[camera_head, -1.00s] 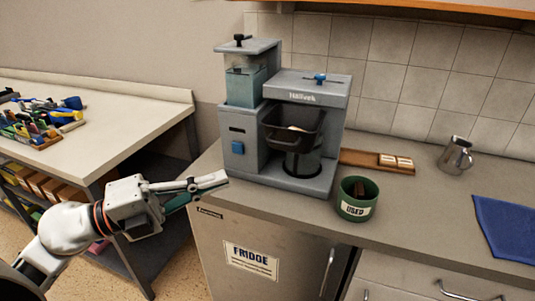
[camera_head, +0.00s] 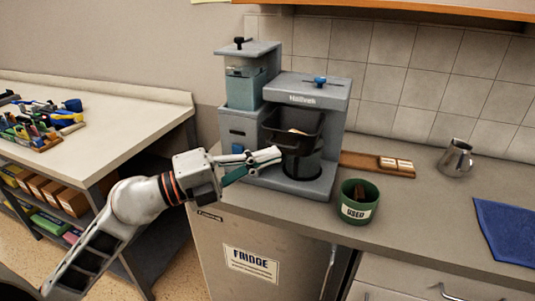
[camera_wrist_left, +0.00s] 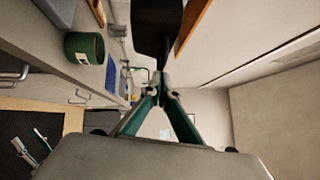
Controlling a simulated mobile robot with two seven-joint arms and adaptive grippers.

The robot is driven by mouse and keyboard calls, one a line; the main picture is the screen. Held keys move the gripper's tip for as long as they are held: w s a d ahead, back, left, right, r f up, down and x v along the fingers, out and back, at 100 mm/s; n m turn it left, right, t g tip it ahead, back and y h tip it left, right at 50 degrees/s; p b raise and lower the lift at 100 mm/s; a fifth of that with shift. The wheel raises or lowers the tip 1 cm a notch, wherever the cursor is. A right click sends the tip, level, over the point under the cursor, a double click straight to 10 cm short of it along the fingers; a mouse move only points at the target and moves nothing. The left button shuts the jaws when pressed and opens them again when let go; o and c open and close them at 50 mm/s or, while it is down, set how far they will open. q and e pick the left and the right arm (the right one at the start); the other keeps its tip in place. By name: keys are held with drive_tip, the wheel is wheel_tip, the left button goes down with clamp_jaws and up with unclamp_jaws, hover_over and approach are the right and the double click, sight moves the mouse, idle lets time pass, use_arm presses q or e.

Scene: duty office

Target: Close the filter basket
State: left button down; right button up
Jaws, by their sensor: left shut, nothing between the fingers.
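The black filter basket (camera_head: 290,130) sticks out from the front of the grey coffee machine (camera_head: 312,90), with something pale inside it. A dark carafe (camera_head: 303,163) stands below it on the machine's base. My left gripper (camera_head: 279,154) is shut and empty, with its tips close to the basket's lower left side in the head view. I cannot tell whether they touch. In the left wrist view the shut fingertips (camera_wrist_left: 161,88) point toward a dark shape at the top, which looks like the basket (camera_wrist_left: 157,28). My right gripper is not in view.
A green "USED" pot (camera_head: 357,202) stands at the counter's front edge, right of the machine. A wooden tray (camera_head: 376,163), a metal jug (camera_head: 456,158) and a blue cloth (camera_head: 506,231) lie farther right. A workbench (camera_head: 100,130) with tools is on the left.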

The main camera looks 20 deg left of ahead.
sight(289, 123)
use_arm(q)
drive_tip(key=shift+w, duration=0.25)
drive_tip(key=w, duration=0.5)
drive_tip(key=w+p, duration=0.1)
drive_tip(key=w, duration=0.8)
drive_tip(key=shift+w+d, duration=0.25)
drive_tip(key=shift+w, duration=0.15)
drive_tip(key=shift+r, duration=0.1)
drive_tip(key=shift+a, duration=0.1)
